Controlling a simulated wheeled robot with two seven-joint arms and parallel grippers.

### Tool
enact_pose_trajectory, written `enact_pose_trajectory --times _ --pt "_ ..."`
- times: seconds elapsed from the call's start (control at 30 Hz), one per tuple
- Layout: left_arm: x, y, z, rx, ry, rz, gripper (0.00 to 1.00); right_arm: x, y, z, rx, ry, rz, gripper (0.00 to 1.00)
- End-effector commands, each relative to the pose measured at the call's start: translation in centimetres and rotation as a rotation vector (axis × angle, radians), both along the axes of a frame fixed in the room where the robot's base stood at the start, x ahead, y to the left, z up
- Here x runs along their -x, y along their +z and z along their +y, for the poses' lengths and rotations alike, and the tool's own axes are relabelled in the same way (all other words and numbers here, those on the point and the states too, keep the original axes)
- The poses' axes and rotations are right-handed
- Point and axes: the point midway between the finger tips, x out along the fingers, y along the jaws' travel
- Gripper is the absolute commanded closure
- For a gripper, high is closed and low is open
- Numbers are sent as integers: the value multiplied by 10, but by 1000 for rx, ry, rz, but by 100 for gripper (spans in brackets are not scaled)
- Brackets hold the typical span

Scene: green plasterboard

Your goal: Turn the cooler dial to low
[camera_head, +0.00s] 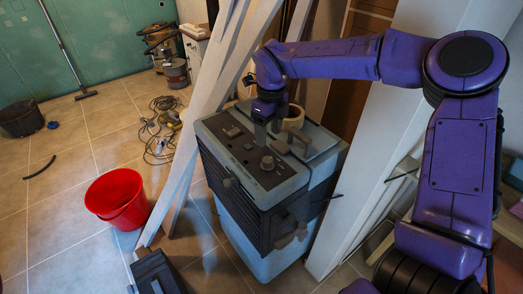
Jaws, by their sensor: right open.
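The cooler (318,177) is a grey-blue box with a dark front grille. It stands upright on the tiled floor in the middle of the head view. Its dark control panel (240,158) is on the top and carries several knobs and small parts. A round dial (267,163) sits near the right end of the panel. My right gripper (262,128) points down above the rear part of the panel, a little behind the dial and apart from it. It is open, and nothing shows between its fingers. The dial's setting is too small to read. My left gripper is not in view.
White leaning beams (187,133) stand just left of the cooler, and another white post (361,157) stands at its right. A roll of tape (293,117) is on the cooler top. A red bucket (117,198) and tangled cables (158,130) are on the floor to the left.

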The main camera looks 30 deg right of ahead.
Motion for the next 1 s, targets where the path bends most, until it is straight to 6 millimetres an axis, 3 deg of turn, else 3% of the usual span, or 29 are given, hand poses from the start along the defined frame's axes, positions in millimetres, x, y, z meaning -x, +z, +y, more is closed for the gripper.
enact_pose_trajectory --times 0.4,0.57,0.8,0.83,1.0 --pt "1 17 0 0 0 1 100 2 -84 4 1 3 7 38" --pt "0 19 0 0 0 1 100 2 -99 3 1 1 4 38" --pt "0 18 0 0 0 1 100 2 -101 3 2 0 2 38" --pt "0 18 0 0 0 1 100 2 -101 3 2 0 2 41" --pt "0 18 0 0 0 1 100 2 -101 3 2 0 2 94"
